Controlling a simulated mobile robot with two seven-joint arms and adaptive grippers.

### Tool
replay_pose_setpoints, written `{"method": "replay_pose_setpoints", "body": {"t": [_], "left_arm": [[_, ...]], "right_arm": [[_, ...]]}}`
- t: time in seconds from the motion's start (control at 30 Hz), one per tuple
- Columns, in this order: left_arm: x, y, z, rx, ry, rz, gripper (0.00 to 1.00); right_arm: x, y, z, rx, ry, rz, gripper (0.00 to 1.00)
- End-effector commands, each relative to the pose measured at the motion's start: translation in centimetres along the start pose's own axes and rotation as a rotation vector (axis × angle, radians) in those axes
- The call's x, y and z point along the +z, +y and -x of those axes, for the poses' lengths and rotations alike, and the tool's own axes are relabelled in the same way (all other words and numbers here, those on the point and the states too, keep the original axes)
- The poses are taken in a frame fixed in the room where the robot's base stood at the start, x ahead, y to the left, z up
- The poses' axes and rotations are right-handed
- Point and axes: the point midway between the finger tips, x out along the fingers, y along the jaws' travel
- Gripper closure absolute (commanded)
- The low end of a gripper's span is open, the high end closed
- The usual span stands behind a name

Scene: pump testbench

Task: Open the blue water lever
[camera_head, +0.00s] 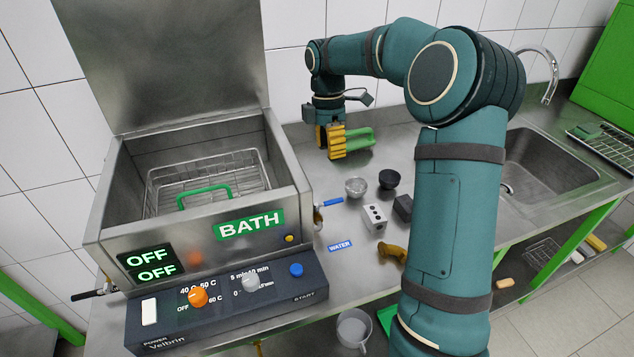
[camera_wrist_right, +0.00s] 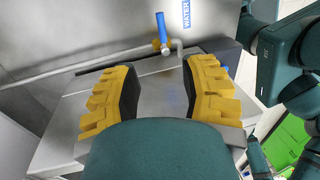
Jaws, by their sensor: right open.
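The blue water lever (camera_head: 329,202) sticks out to the right from a small valve on the right side of the metal bath (camera_head: 200,240). In the right wrist view the lever (camera_wrist_right: 161,28) shows beyond the fingertips, on a metal fitting with a thin pipe. A blue WATER label (camera_head: 340,246) lies on the worktop near it. My right gripper (camera_head: 333,141) is above the worktop behind the lever, apart from it. Its yellow fingers (camera_wrist_right: 165,92) are spread, with no object held between them. My left gripper is not in view.
A green handle (camera_head: 358,138) shows beside my right gripper. Two small cups (camera_head: 356,187), a grey socket box (camera_head: 375,217) and an ochre item (camera_head: 393,254) stand right of the lever. A jug (camera_head: 353,330) is at the front. My right arm hides part of the worktop.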

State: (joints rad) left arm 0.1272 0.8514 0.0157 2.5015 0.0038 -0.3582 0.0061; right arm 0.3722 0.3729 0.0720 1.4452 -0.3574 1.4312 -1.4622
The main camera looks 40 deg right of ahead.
Motion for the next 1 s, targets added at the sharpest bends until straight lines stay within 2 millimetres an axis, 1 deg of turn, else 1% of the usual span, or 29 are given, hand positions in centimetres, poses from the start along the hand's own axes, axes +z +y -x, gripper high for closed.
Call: {"method": "replay_pose_setpoints", "body": {"t": [0.07,0.17,0.27,0.5,0.7,0.83,1.0], "left_arm": [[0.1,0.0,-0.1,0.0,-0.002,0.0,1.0],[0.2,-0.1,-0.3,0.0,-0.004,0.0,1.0],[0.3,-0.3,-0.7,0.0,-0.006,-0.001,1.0],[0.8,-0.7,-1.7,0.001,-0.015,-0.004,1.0],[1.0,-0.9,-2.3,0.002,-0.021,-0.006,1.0],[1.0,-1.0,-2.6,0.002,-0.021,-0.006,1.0],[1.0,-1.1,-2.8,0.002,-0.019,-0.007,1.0]], "right_arm": [[0.2,-0.1,0.0,-0.002,-0.002,0.002,0.57],[0.3,-0.1,-0.9,-0.004,-0.003,0.003,0.57],[0.2,-0.1,-2.4,-0.005,-0.003,0.004,0.57],[0.2,-0.1,-7.2,-0.005,-0.003,0.004,0.57],[0.2,-0.1,-10.8,-0.003,-0.002,0.003,0.57],[0.2,-0.1,-12.4,-0.003,-0.002,0.003,0.57],[0.2,-0.1,-13.4,-0.002,-0.002,0.003,0.57]]}}
